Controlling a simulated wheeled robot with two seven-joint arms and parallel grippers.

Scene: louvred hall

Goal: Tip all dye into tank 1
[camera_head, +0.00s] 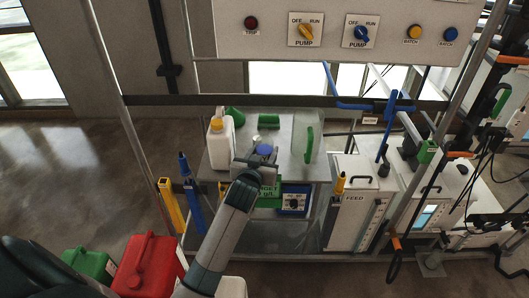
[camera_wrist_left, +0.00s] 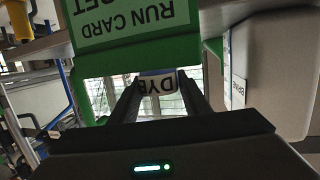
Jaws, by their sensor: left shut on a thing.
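My left gripper (camera_head: 262,157) reaches over the grey bench (camera_head: 302,172) from below. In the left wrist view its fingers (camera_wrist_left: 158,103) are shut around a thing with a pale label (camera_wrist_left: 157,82). The label reads upside down, apparently "DYE". A blue-topped thing (camera_head: 264,149) shows at the fingertips in the head view; most of it is hidden by the gripper. A white box marked FEED (camera_head: 350,215) stands right of the bench. Another white box (camera_head: 408,180) stands beyond it. I cannot read which is tank 1. My right gripper is not in view.
A white jug (camera_head: 219,148) stands on the bench's left, with a green container (camera_head: 268,121) behind. A green run card (camera_wrist_left: 124,20) is close to the gripper. Red (camera_head: 150,262) and green (camera_head: 90,264) jerrycans stand at lower left. A control panel (camera_head: 335,30) hangs above.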

